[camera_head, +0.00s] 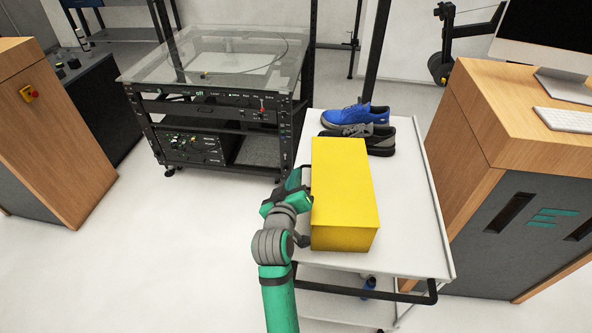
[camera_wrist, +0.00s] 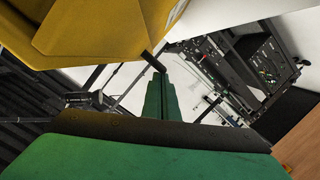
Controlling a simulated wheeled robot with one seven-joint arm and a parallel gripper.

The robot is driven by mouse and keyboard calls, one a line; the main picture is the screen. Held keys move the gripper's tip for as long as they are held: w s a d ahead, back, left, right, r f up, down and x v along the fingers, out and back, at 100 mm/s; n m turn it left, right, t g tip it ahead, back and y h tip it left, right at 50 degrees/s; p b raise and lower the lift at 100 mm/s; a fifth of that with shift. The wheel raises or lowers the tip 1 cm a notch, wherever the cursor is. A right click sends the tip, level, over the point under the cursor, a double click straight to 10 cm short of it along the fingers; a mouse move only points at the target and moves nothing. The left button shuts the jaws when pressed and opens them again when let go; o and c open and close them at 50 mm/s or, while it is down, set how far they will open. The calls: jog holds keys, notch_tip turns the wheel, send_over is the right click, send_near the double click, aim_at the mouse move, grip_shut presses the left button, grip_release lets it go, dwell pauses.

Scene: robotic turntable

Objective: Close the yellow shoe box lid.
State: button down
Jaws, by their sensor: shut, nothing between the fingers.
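The yellow shoe box (camera_head: 343,240) stands on the white cart top. Its lid (camera_head: 343,180) lies over the top, with no open gap visible from above; I cannot tell whether it sits fully flush. My gripper (camera_head: 303,180) is beside the left side of the box, close to its upper edge. In the wrist view my green fingers (camera_wrist: 160,78) are together with nothing between them. The yellow box (camera_wrist: 105,28) fills the upper left there, close to the fingertips. Whether they touch it is unclear.
A blue shoe (camera_head: 352,114) and a grey-black shoe (camera_head: 368,138) stand behind the box on the cart (camera_head: 408,220). A glass-topped equipment rack (camera_head: 215,110) is at the back left. A wooden cabinet (camera_head: 520,130) stands close on the right. The cart's right strip is clear.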

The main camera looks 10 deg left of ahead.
jog(key=shift+d+f, duration=0.1)
jog(key=shift+f, duration=0.2)
jog(key=shift+f, duration=0.1)
